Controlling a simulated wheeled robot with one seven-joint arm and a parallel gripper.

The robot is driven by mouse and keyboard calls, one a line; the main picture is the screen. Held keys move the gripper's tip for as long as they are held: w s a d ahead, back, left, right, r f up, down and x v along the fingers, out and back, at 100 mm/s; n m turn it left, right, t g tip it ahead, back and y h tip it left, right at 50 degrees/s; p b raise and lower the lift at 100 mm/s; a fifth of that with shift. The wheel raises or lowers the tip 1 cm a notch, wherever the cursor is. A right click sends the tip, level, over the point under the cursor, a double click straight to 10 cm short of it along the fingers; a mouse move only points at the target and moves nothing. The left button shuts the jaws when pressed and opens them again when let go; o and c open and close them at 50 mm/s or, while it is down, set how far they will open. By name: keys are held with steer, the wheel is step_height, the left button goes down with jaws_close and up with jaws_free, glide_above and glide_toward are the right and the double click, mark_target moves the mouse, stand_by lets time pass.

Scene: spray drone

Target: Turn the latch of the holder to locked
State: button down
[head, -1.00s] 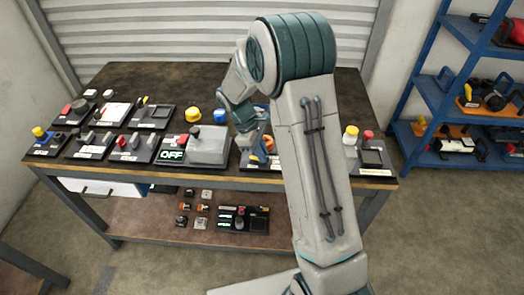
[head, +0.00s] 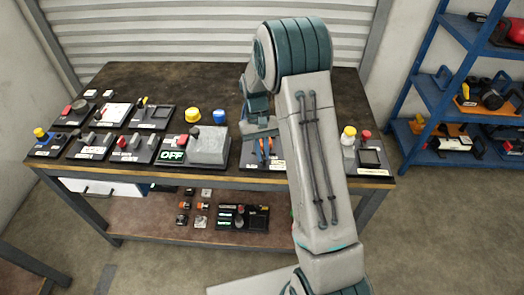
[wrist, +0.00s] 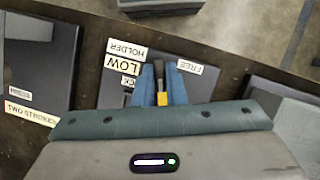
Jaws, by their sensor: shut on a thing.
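The holder (wrist: 108,88) is a dark panel on the workbench with labels reading HOLDER, LOW and FREE, upside down in the wrist view. In the head view the holder (head: 249,161) is partly hidden by my arm. My gripper (wrist: 162,80) is low over the holder, beside the FREE label (wrist: 190,67). Its two blue fingers are shut on a narrow piece with a yellow part (wrist: 162,99), apparently the latch. The latch's full shape and exact angle are hidden by the fingers. In the head view my gripper (head: 266,147) points down at the holder.
Left of the holder stands a grey box panel (head: 208,146) with a lit OFF sign. The bench's back is clear.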

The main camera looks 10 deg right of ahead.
steer(key=shift+d+m+y, duration=0.1)
steer(key=shift+m+y, duration=0.7)
steer(key=shift+m, duration=1.1)
steer(key=c, duration=1.5)
jaws_free()
steer(key=shift+r, duration=0.1)
steer(key=shift+v, duration=6.85)
steer(key=shift+s+r, duration=0.1)
steer(key=shift+s, duration=0.1)
